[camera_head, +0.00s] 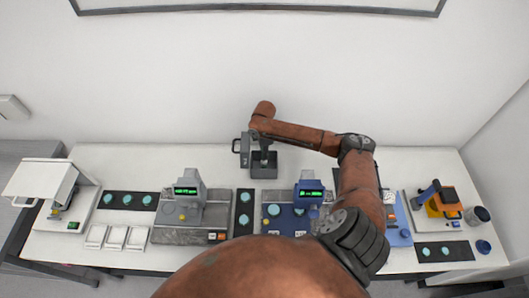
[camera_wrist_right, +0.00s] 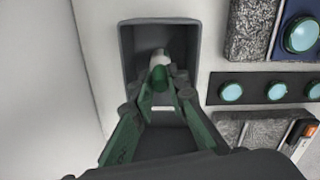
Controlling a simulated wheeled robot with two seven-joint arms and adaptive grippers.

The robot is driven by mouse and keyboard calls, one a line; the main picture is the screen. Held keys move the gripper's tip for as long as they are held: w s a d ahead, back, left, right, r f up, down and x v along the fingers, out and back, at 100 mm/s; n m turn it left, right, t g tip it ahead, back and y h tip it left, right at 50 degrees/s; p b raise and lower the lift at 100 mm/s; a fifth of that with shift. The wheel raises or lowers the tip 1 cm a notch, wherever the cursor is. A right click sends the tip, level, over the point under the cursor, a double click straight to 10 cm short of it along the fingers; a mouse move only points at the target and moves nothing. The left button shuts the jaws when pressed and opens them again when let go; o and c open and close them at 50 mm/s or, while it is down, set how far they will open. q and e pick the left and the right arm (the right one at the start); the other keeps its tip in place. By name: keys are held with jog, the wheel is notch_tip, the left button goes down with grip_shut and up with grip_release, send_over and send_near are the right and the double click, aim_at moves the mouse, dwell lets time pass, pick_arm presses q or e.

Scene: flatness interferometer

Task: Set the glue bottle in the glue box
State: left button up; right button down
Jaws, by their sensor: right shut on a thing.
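The glue box (camera_head: 264,171) is a dark grey open box at the back middle of the table. In the right wrist view the glue box (camera_wrist_right: 127,60) lies straight ahead, its walls around the fingertips. My right gripper (camera_head: 262,152) is over the box, its green fingers (camera_wrist_right: 161,88) shut on the glue bottle (camera_wrist_right: 159,58). My left gripper is not in view.
A grey instrument with a green display (camera_head: 187,192) stands left of the box, and a blue one (camera_head: 307,190) to the right. A dark strip with teal discs (camera_head: 245,211) lies in front. The white wall is close behind. Bare table lies left of the box.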

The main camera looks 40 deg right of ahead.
jog(key=shift+f, duration=0.25)
jog(key=c, duration=1.9)
grip_release()
jog(key=shift+r, duration=0.1)
notch_tip(320, 180, up, 13)
jog(key=shift+r+b, duration=0.1)
jog(key=shift+b, duration=0.85)
